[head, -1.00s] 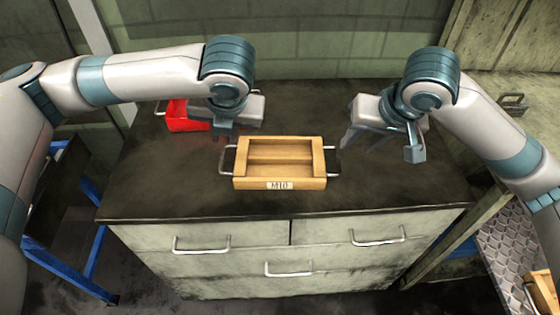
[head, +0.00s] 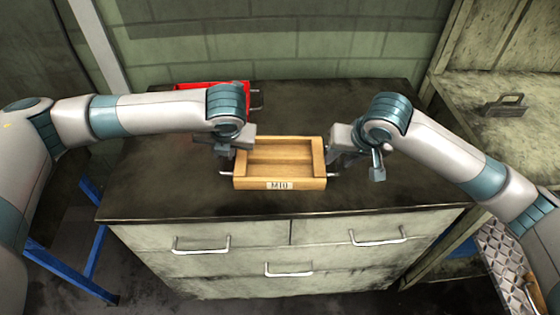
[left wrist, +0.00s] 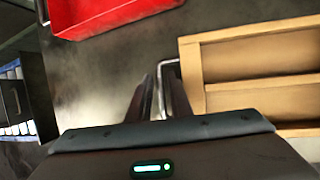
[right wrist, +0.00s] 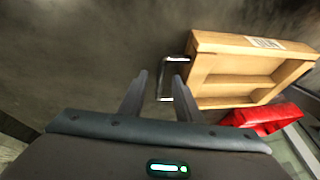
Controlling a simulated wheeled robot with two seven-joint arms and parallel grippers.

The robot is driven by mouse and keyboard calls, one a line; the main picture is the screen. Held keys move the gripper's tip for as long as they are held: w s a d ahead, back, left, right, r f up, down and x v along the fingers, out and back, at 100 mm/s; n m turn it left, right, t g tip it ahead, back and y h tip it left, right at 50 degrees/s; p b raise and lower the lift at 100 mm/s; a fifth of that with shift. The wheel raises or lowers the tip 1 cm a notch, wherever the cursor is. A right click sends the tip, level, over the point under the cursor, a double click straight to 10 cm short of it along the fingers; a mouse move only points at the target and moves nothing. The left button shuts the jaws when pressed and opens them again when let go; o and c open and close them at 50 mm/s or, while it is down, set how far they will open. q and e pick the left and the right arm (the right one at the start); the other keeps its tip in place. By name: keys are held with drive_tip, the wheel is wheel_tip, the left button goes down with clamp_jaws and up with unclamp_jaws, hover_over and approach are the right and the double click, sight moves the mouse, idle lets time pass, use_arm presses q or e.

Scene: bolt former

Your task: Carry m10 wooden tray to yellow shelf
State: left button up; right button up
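The M10 wooden tray (head: 279,184) sits on the dark cabinet top, its label facing the front. It has a metal handle at each end. My left gripper (head: 226,150) is at its left handle; in the left wrist view (left wrist: 157,85) the fingers stand apart with the handle (left wrist: 163,70) between them. My right gripper (head: 338,160) is at the right handle; in the right wrist view (right wrist: 160,80) its fingers are open with the handle (right wrist: 165,92) between them. The tray also shows in the left wrist view (left wrist: 190,65) and right wrist view (right wrist: 235,44). I cannot identify the yellow shelf.
A red tray (head: 200,86) lies behind my left arm at the back left of the cabinet top (head: 150,195). Drawers with handles are at the cabinet front. A worn bench (head: 465,92) with a grey handled object (head: 506,107) stands right. A blue frame (head: 65,270) stands left.

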use_arm(q)
drive_tip(key=c, duration=0.3)
use_arm(e)
drive_tip(key=c, duration=0.3)
use_arm(q)
clamp_jaws()
use_arm(e)
clamp_jaws()
use_arm(q)
drive_tip(key=shift+r, duration=0.2)
use_arm(e)
drive_tip(key=shift+r, duration=0.2)
